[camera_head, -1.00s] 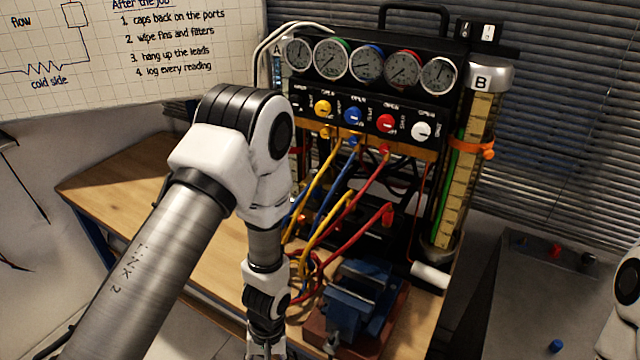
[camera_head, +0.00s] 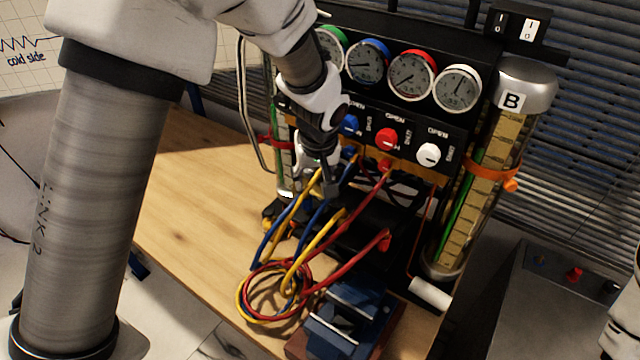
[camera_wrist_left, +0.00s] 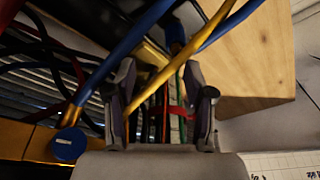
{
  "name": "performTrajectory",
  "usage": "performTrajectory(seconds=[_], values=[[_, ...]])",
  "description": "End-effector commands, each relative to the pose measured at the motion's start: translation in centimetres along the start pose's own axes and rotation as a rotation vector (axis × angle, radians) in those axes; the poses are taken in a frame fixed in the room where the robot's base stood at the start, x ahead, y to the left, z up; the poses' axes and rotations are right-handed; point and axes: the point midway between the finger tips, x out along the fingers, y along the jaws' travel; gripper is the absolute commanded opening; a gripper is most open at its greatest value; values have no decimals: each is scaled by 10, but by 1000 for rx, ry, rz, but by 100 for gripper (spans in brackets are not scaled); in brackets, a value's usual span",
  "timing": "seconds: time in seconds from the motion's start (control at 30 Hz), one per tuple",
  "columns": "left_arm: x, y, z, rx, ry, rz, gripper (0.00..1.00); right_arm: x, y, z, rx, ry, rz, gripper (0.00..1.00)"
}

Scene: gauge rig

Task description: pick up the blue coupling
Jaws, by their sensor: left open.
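My left gripper (camera_head: 332,188) hangs open in front of the gauge rig, among the hoses below the valve knobs. In the left wrist view its fingers (camera_wrist_left: 158,78) are spread with nothing clearly held; a yellow hose (camera_wrist_left: 190,58) crosses the gap, at a depth I cannot tell. A blue round end with a brass neck, seemingly the blue coupling (camera_wrist_left: 68,146), shows at lower left there, outside the fingers, with a blue hose (camera_wrist_left: 124,46) leading to it. In the head view, the coupling cannot be made out clearly near the gripper. My right gripper is not in view.
The rig has gauges (camera_head: 411,75), a red knob (camera_head: 387,139) and a white knob (camera_head: 429,153). Tube B (camera_head: 480,190) stands at its right. Coiled hoses (camera_head: 262,312) and a blue vise (camera_head: 345,318) are in front. The wooden table (camera_head: 195,205) is clear at left.

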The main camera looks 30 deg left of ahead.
Motion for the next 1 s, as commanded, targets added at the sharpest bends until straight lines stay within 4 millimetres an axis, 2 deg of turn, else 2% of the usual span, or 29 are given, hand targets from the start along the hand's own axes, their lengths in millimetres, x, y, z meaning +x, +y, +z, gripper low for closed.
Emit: performTrajectory(seconds=[0.3,0.4,0.63,0.67,0.8,1.0], values=[[48,-5,0,2,-9,-3,53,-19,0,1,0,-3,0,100],[65,-4,0,1,-4,-2,53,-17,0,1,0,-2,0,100],[71,-4,0,0,-2,-1,53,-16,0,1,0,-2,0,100],[70,-4,0,0,-2,-1,50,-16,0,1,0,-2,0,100],[70,-4,0,0,-2,-1,0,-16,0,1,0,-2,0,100],[71,-4,0,0,-2,-1,0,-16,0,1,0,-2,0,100]])
